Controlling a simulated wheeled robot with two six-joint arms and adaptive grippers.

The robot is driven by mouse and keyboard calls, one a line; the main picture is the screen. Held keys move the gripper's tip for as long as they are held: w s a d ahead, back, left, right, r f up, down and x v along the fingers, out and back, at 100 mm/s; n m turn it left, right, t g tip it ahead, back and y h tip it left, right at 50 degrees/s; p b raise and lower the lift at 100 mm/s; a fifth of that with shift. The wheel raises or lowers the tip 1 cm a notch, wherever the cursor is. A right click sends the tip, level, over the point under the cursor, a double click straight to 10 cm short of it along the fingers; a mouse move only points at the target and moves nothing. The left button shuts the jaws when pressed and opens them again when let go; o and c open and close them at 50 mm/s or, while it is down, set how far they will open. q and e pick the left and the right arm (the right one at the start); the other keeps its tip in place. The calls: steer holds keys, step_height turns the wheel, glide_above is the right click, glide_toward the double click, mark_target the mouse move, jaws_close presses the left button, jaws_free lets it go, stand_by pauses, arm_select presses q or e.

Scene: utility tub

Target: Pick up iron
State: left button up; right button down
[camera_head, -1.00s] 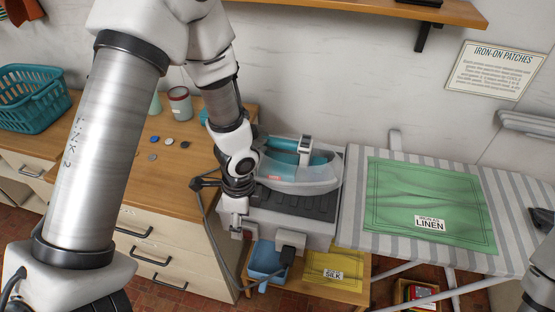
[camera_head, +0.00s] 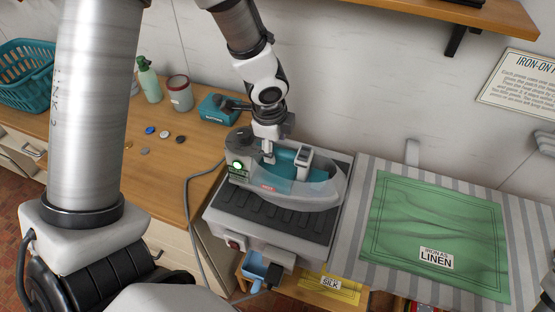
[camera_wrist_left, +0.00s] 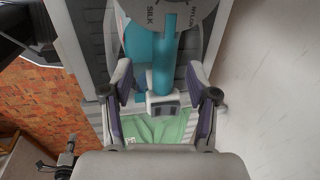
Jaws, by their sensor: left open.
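The iron (camera_head: 318,192) has a pale, see-through body, a teal handle and a lit green light at its rear. It rests on a dark ribbed plate on a grey base (camera_head: 228,224). My left gripper (camera_head: 268,154) points down at the rear part of the handle and hides some of it. In the left wrist view the gripper (camera_wrist_left: 160,92) is open, with one finger on each side of the iron's teal handle (camera_wrist_left: 163,55). I cannot tell whether either finger touches it. My right gripper is not in view.
A striped ironing board (camera_head: 351,255) with a green linen cloth (camera_head: 440,220) is at the right. A cord runs left of the base. A spray bottle (camera_head: 149,82), a can (camera_head: 180,95) and a teal box (camera_head: 216,107) stand behind left. A shelf (camera_head: 440,14) overhangs the back.

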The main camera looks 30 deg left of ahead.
mark_target(276, 151)
arm_select(q)
steer(key=x, duration=0.1)
steer(key=b+x, duration=0.1)
steer(key=x, duration=0.3)
steer(key=shift+w+r, duration=0.1)
steer(key=shift+w, duration=0.45)
steer(key=shift+s+r, duration=0.25)
steer(key=shift+s, duration=0.1)
steer(key=c, duration=0.5)
steer(key=shift+s, duration=0.15)
steer(key=c, duration=0.5)
jaws_close()
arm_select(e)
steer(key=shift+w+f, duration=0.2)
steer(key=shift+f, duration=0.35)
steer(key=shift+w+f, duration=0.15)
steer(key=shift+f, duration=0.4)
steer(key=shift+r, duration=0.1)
